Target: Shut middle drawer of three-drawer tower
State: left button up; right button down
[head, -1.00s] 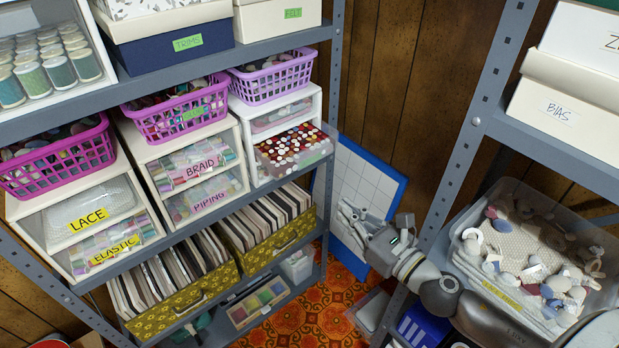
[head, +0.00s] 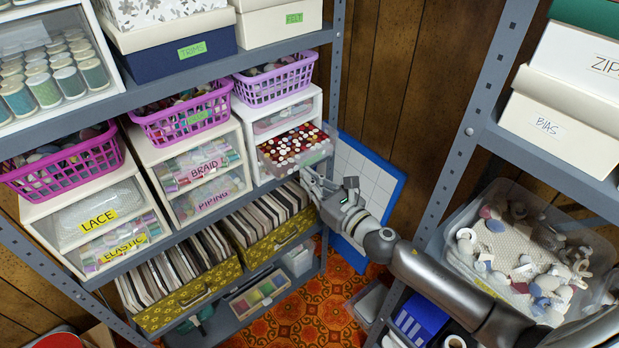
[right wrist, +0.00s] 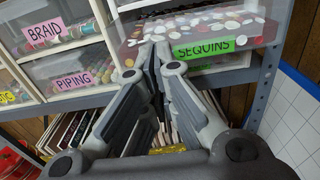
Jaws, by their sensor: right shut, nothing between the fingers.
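The three-drawer tower (head: 314,103) is white and stands at the right end of the middle shelf, under a purple basket. Its middle drawer (head: 296,148) is pulled out, showing red and white sequins or buttons inside. In the right wrist view this clear drawer (right wrist: 243,35) carries a green SEQUINS label. My right gripper (head: 309,174) is shut and empty, just below and in front of that drawer's front. In the right wrist view its fingertips (right wrist: 157,50) reach the drawer front left of the label; I cannot tell whether they touch. The lowest drawer is mostly hidden. My left gripper is not in view.
The BRAID and PIPING tower (head: 192,170) stands to the left. Yellow bins of sleeves (head: 280,240) sit on the shelf below. A blue-edged gridded board (head: 372,180) leans behind my right arm. A shelf upright (head: 332,90) stands right of the tower.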

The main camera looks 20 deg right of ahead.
jog(key=shift+w, duration=0.15)
jog(key=shift+w+a, duration=0.1)
jog(key=shift+w, duration=0.15)
jog(key=x, duration=0.8)
jog(key=shift+w+a, duration=0.1)
jog(key=shift+w, duration=0.1)
